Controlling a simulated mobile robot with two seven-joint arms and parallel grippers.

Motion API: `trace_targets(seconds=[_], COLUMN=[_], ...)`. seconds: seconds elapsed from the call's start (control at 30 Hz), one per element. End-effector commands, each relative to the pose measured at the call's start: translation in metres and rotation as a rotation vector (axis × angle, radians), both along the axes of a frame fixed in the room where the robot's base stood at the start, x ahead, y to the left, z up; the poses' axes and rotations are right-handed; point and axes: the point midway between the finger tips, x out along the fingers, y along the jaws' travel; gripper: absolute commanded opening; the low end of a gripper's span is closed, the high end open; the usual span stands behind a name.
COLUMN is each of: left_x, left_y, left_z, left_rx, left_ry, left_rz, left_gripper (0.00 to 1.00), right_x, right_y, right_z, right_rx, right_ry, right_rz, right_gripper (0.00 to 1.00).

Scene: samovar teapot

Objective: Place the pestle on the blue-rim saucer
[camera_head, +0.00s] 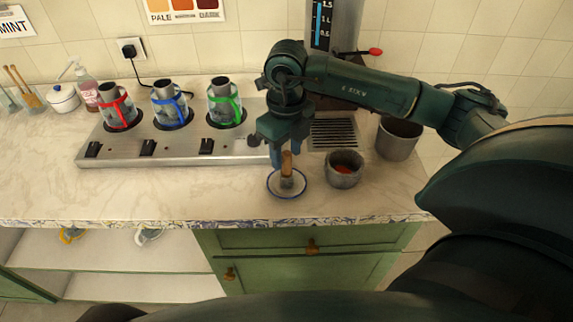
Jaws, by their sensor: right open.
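The pestle (287,168), with a brown handle and a grey lower end, stands roughly upright over the blue-rim saucer (273,190). Its lower end appears to rest on the saucer's middle. My right gripper (287,158) points down from above, its fingers open on either side of the pestle's top. I cannot tell whether a finger touches the handle. The saucer lies flat near the counter's front edge. My left gripper is not in view.
A grey bowl (343,174) with reddish contents stands right of the saucer, and a larger grey pot (397,142) behind it. A metal heater (180,151) with three glass pots is at the left. A drip grate (335,132) lies behind. The front left counter is clear.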

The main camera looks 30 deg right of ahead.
Motion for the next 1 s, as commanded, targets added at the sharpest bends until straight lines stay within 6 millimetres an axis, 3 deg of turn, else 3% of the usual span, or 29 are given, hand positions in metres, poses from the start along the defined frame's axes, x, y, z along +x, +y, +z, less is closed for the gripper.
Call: trace_targets(seconds=[0.2,0.4,1.0], left_x=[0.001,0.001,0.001], left_y=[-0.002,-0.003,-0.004], left_z=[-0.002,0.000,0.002], left_rx=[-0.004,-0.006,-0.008], left_ry=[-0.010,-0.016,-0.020], left_rz=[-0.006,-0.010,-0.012], left_gripper=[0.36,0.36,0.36], right_x=[0.001,0.000,0.000], right_y=[0.000,0.000,0.000], right_z=[0.045,0.066,0.070], right_rx=[0.000,0.000,0.000], right_ry=[-0.003,-0.001,0.001], right_rz=[0.000,0.000,0.000], right_gripper=[0.41,0.41,0.41])
